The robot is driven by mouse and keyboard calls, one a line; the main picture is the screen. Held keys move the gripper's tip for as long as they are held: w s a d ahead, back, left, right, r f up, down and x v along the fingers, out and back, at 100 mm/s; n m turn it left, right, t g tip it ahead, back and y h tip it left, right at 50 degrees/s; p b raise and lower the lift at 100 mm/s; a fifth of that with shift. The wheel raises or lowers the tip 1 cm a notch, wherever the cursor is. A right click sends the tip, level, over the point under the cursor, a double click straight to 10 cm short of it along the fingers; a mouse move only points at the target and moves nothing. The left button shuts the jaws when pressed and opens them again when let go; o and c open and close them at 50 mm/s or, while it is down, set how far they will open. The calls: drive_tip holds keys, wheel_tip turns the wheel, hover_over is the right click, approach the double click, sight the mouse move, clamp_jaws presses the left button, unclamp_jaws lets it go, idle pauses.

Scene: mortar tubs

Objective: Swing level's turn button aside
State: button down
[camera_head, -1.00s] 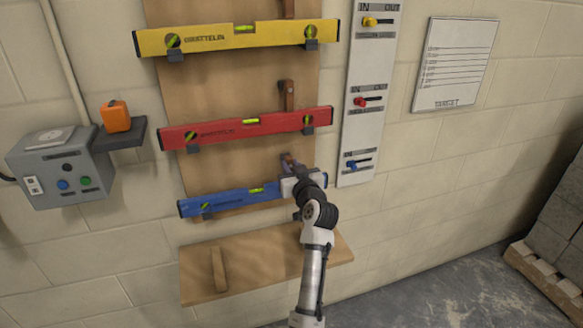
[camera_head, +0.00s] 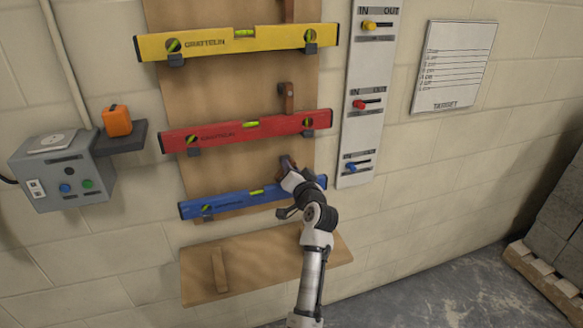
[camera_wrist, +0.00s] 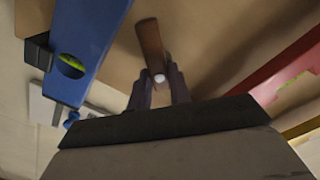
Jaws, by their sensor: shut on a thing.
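The blue level (camera_head: 235,202) lies along the bottom of the board, and its edge also shows at the left of the wrist view (camera_wrist: 84,45). Its turn button is a brown wooden piece (camera_wrist: 150,42) with a pale round spot near my fingers. In the wrist view the button stands apart from the blue level, over bare board. My gripper (camera_wrist: 160,88) is shut on the button, one finger on each side of its near end. In the head view my gripper (camera_head: 288,168) is just above the blue level's right part and hides most of the button.
Above are the red level (camera_head: 225,133), with an upright brown button (camera_head: 287,98), and the yellow level (camera_head: 205,42). A panel (camera_head: 348,120) with IN/OUT sliders is at right. A wooden shelf (camera_head: 270,262) is below. A grey box (camera_head: 62,170) is at left.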

drive_tip(key=shift+f+m+p, duration=0.15)
drive_tip(key=shift+m+p, duration=2.25)
drive_tip(key=shift+m, duration=2.5)
drive_tip(key=c, duration=1.3)
unclamp_jaws()
drive_tip(key=b+v, duration=0.4)
drive_tip(key=v, duration=1)
